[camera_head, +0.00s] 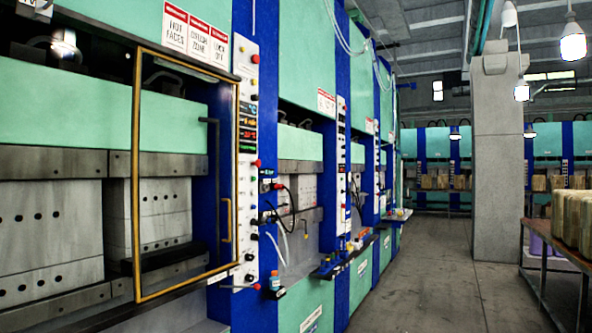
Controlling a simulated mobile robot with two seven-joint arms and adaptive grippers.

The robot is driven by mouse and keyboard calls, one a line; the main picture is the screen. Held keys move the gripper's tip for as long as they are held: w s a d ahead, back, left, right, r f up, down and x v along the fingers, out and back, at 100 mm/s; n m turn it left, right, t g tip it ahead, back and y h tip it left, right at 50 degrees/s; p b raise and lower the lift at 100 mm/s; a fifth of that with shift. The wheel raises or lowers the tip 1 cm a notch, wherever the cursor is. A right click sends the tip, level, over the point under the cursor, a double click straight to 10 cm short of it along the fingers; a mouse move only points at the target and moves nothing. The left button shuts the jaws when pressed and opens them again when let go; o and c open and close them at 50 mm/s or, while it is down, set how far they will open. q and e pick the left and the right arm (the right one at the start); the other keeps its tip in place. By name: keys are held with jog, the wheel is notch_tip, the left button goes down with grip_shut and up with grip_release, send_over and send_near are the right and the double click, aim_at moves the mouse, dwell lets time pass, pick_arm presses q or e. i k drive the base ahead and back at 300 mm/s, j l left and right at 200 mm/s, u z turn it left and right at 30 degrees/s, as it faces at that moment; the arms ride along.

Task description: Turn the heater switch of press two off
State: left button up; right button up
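A row of green and blue presses runs along the left. The nearest press (62,120) has a tall white control panel (247,190) with lit displays, buttons and dark knobs. A second press (303,90) farther along has its own white control panel (341,165), small and seen at a slant. More presses follow behind it. I cannot read which press is number two, nor tell which control is the heater switch or how it is set. Neither of my grippers is in view.
A yellow-framed guard door (137,200) stands before the nearest press. A small bottle (275,281) and trays with small items stick out along the press fronts. A grey pillar (498,150) and a loaded table (560,262) stand right. The grey floor (430,275) between is clear.

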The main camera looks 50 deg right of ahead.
aim_at(254, 237)
jog(key=z, duration=1.25)
jog(key=i+l, duration=0.4)
jog(key=i, duration=0.2)
jog(key=i+l, duration=0.4)
jog(key=i, duration=0.15)
jog(key=i+l, duration=0.45)
jog(key=i, duration=0.15)
